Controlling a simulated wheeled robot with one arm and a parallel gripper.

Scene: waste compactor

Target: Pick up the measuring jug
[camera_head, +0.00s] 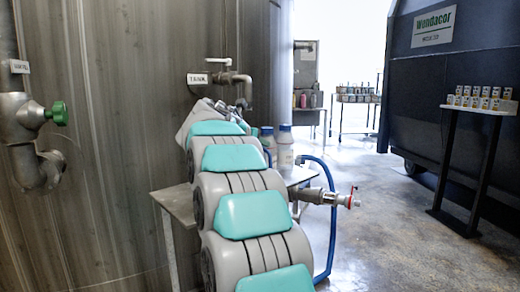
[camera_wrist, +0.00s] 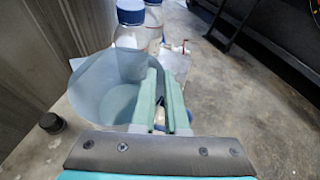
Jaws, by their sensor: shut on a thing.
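The measuring jug (camera_wrist: 98,92), translucent and bluish with an open top, stands in the wrist view just left of my gripper (camera_wrist: 161,78). My gripper's two teal fingers are close together at the jug's right side, shut on it. The fingers hide the gripped part, so I cannot tell whether it is the handle or the wall. The jug looks upright, and I cannot tell whether its base touches the table. In the head view my own arm hides the jug and the gripper.
Blue-capped bottles (camera_wrist: 130,28) stand close behind the jug, also seen in the head view (camera_head: 285,150). A dark cap (camera_wrist: 51,123) is at left. The tank (camera_head: 110,110) borders the table (camera_head: 177,205). A red-handled valve (camera_head: 343,200) and blue hose (camera_head: 332,235) are at right.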

